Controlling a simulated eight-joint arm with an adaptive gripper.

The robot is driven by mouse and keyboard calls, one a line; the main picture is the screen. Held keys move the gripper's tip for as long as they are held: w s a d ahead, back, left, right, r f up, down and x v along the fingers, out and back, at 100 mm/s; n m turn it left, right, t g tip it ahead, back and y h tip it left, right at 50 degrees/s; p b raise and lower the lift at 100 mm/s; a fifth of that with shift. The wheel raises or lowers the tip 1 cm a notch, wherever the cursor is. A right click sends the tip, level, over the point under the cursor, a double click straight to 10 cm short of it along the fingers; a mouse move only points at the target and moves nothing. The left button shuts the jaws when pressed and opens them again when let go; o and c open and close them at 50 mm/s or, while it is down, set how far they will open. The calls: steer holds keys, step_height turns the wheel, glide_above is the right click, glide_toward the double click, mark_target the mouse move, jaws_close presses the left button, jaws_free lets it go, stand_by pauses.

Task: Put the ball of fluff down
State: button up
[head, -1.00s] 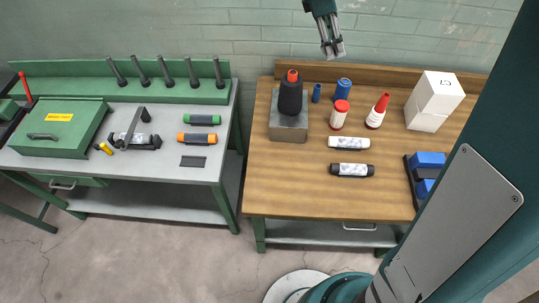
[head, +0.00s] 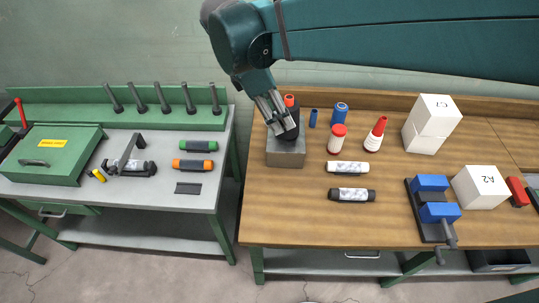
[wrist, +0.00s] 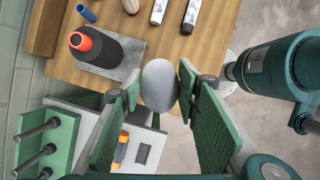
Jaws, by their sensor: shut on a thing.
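The ball of fluff (wrist: 160,84) is a smooth, pale grey egg shape in the wrist view. It sits between the green-padded fingers of my gripper (wrist: 159,90), which is shut on it. Below it in that view are the wooden table's edge and the gap beside the table. In the head view my gripper (head: 284,122) points down in front of the dark bottle with the orange top (head: 289,101). I cannot make out the ball there. The bottle stands on a grey block (head: 286,155) and also shows in the wrist view (wrist: 95,50), clear of the fingers.
The wooden table (head: 290,215) has bare room at its front. White and red bottles (head: 337,138), two labelled tubes (head: 348,168), a blue vise (head: 432,200) and white boxes (head: 432,122) stand on it. The left bench (head: 150,190) holds a green toolbox (head: 50,155) and upright pegs.

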steer(key=s+a+f+n+b, duration=0.1)
steer(key=s+a+f, duration=0.15)
steer(key=s, duration=0.85)
step_height(320, 180, down, 18)
steer(key=shift+w+r, duration=0.2)
steer(key=shift+w, duration=0.05)
steer(key=shift+f, duration=0.1)
steer(key=shift+f+b, duration=0.5)
steer(key=shift+f, duration=2.3)
steer(key=shift+f, duration=0.1)
steer(key=shift+f+b, duration=0.35)
steer(key=shift+f, duration=1.65)
steer(key=shift+f, duration=0.15)
